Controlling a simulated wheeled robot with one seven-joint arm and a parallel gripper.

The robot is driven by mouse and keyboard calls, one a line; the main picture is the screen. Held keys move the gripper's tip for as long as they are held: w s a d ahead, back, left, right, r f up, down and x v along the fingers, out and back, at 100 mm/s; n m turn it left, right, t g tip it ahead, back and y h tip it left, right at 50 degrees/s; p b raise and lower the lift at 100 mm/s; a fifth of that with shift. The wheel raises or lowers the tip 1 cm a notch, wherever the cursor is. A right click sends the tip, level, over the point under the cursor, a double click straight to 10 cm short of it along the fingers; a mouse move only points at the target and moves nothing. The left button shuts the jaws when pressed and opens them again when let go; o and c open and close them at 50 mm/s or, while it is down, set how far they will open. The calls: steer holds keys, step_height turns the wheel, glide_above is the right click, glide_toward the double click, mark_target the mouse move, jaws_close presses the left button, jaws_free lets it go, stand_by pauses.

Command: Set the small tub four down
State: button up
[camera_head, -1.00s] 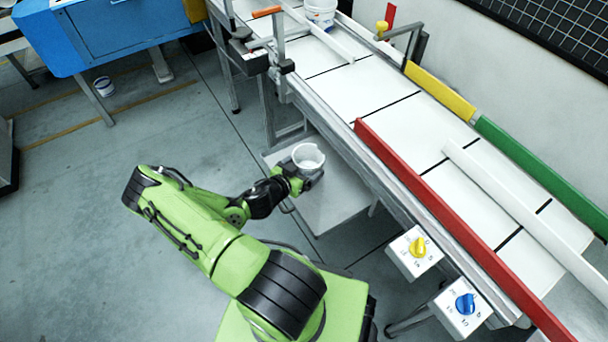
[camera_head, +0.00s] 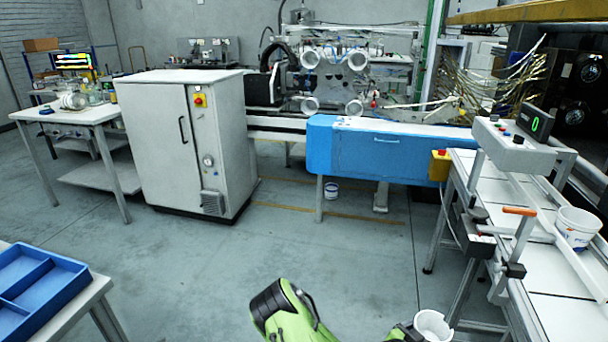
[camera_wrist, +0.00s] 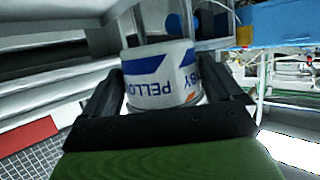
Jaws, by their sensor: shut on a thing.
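A small white tub (camera_head: 433,325) shows at the bottom edge of the head view, at the end of my green arm. In the wrist view the tub (camera_wrist: 160,78) has a white and blue label with lettering, upside down in the picture. My gripper (camera_wrist: 172,100) is shut on the tub, one dark finger on each side of it. The tub is held clear of the floor. Its lower part and most of my gripper are cut off in the head view. I cannot tell from the label which number this tub has.
Another white tub (camera_head: 577,228) stands on the conveyor (camera_head: 560,280) at the right. A blue divided tray (camera_head: 40,285) lies on a table at the lower left. A grey cabinet (camera_head: 165,140) and a blue machine housing (camera_head: 385,150) stand behind. The floor (camera_head: 330,240) between is open.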

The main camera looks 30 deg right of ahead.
steer(key=w+a+r+n+t+y, duration=0.2)
steer(key=w+a+n+t, duration=0.2)
steer(key=w+a, duration=0.45)
steer(key=w+a+r+n+t+y, duration=0.2)
steer(key=w+a+n+t, duration=0.15)
steer(key=w+a, duration=0.45)
steer(key=w+a+r+n+t+y, duration=0.1)
steer(key=a+r+n+t+y, duration=0.1)
steer(key=a, duration=0.7)
steer(key=w+a+r+n+t+y, duration=0.2)
steer(key=a+n+y, duration=0.1)
steer(key=a, duration=0.6)
steer(key=shift+w+n+y, duration=0.25)
steer(key=shift+n+y, duration=0.15)
steer(key=shift+n, duration=0.05)
steer(key=shift+a+t, duration=0.1)
steer(key=shift+t, duration=0.15)
